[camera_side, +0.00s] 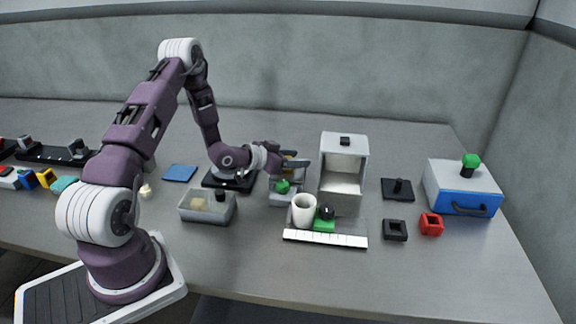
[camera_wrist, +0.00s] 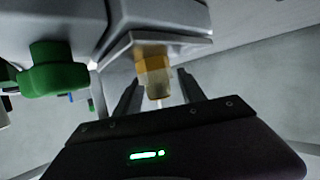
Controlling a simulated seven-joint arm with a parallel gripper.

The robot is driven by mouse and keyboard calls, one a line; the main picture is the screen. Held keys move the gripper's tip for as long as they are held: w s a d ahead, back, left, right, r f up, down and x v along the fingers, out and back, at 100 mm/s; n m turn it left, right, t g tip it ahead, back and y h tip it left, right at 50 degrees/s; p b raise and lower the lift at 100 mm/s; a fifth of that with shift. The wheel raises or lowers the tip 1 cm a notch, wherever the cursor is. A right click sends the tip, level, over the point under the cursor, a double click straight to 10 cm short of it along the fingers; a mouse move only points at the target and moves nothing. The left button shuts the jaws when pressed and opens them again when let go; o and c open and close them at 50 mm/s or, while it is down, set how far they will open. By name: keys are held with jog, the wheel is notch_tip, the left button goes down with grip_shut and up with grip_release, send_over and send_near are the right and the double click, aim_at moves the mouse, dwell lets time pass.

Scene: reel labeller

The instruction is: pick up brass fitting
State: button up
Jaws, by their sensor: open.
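The brass fitting (camera_wrist: 154,64) is a stubby amber and pale-brass piece in the wrist view, set against the underside or face of a pale grey block (camera_wrist: 165,45). My gripper (camera_wrist: 158,78) is open, with one dark finger on each side of the fitting and a visible gap on both sides. In the side view my gripper (camera_side: 296,166) points right, just left of the white open-fronted box. A small amber patch shows behind it there, and the fingers partly hide it.
A green knob (camera_wrist: 55,70) is close left of the fingers in the wrist view. The white box (camera_side: 343,160) stands just right of my gripper. A white cup (camera_side: 303,209) and a clear bin (camera_side: 207,206) are in front. Bare table lies at the back right.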

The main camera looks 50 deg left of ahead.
jog(key=shift+w, duration=0.1)
grip_shut()
